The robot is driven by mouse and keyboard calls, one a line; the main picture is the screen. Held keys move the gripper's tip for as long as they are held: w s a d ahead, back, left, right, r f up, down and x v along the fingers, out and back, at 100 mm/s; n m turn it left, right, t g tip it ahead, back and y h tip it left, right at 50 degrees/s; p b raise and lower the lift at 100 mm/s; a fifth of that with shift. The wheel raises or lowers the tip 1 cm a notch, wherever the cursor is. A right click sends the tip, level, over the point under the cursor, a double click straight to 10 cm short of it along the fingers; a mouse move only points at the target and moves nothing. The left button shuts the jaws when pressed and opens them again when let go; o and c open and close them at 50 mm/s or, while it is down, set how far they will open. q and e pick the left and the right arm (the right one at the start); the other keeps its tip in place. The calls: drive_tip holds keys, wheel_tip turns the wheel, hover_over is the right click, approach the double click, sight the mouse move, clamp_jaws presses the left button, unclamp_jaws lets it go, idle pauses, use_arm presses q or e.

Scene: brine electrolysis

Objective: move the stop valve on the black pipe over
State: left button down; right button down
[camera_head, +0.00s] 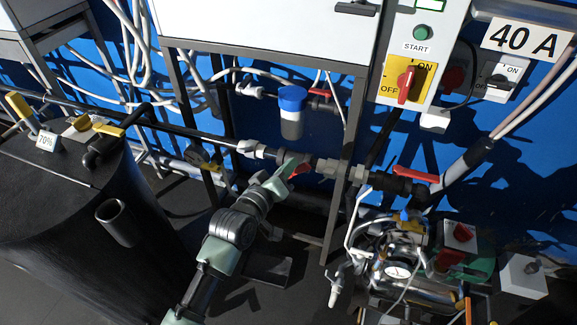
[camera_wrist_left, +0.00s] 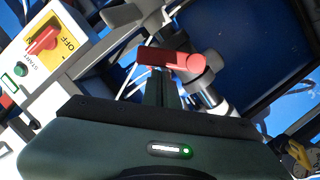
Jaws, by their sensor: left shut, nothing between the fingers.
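A black pipe (camera_head: 190,132) runs from the dark tank towards grey fittings in the middle of the head view. A valve with a red handle (camera_head: 301,170) sits on this line. The red handle also shows in the left wrist view (camera_wrist_left: 170,58), lying across the picture just past my fingertips. My left gripper (camera_head: 291,165) is shut and empty, right at this handle. Its fingers (camera_wrist_left: 161,88) overlap the handle in view, and I cannot tell whether they touch. A second red lever (camera_head: 416,175) lies along the line farther right. My right gripper is not in view.
A metal frame post (camera_head: 345,165) stands close to the right of my gripper. A blue-capped filter (camera_head: 292,110) hangs above. A yellow OFF/ON switch (camera_head: 407,82) is at upper right. Metal equipment with hoses (camera_head: 395,270) stands at lower right; the black tank (camera_head: 60,200) fills the left.

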use_arm(q)
drive_tip(key=shift+d+m+p, duration=0.2)
drive_tip(key=shift+m+p, duration=0.1)
drive_tip(key=shift+p, duration=0.05)
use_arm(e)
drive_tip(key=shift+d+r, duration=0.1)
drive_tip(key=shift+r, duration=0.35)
